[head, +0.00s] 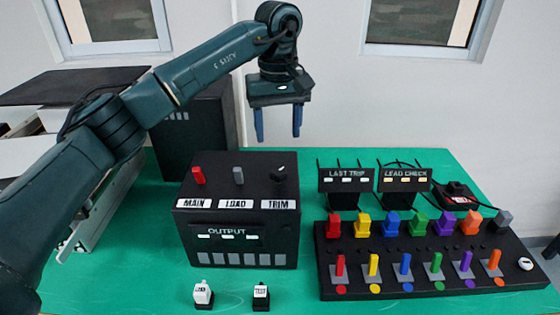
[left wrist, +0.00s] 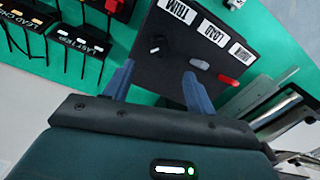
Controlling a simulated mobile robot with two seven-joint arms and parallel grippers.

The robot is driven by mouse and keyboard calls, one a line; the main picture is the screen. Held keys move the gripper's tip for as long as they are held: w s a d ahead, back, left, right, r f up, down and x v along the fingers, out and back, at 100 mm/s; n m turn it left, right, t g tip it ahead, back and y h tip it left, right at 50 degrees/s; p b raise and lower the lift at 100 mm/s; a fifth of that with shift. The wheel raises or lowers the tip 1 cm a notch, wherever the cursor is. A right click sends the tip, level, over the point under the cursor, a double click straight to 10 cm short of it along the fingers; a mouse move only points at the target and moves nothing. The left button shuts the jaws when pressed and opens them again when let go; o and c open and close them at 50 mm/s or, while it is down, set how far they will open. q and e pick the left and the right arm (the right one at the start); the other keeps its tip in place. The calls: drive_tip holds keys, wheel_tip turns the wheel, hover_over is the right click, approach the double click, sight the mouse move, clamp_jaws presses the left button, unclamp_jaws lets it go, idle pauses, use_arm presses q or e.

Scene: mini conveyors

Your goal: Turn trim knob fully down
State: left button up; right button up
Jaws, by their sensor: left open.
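The trim knob (head: 278,173) is a small dark knob with a pale mark, on the top right of the black control box (head: 237,240), behind the TRIM label (head: 275,204). In the left wrist view the trim knob (left wrist: 155,49) shows between my fingertips, some way beyond them. My left gripper (head: 278,138) is open and empty, pointing down above and behind the box, with its two blue fingers apart. It also shows in the left wrist view (left wrist: 160,70). My right gripper is not in view.
Beside the knob on the box stand a grey LOAD lever (head: 238,175) and a red MAIN lever (head: 198,175). A black board (head: 405,256) with several coloured plugs lies to the right. Two small displays (head: 345,179) (head: 404,179) stand behind it. Two small switches (head: 203,294) (head: 261,296) sit in front.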

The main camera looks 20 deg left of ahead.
sight(279, 171)
use_arm(q)
wheel_tip(279, 171, down, 10)
drive_tip(key=shift+r+p, duration=0.25)
drive_tip(key=shift+p, duration=0.6)
drive_tip(key=shift+c, duration=0.3)
drive_tip(key=c, duration=0.9)
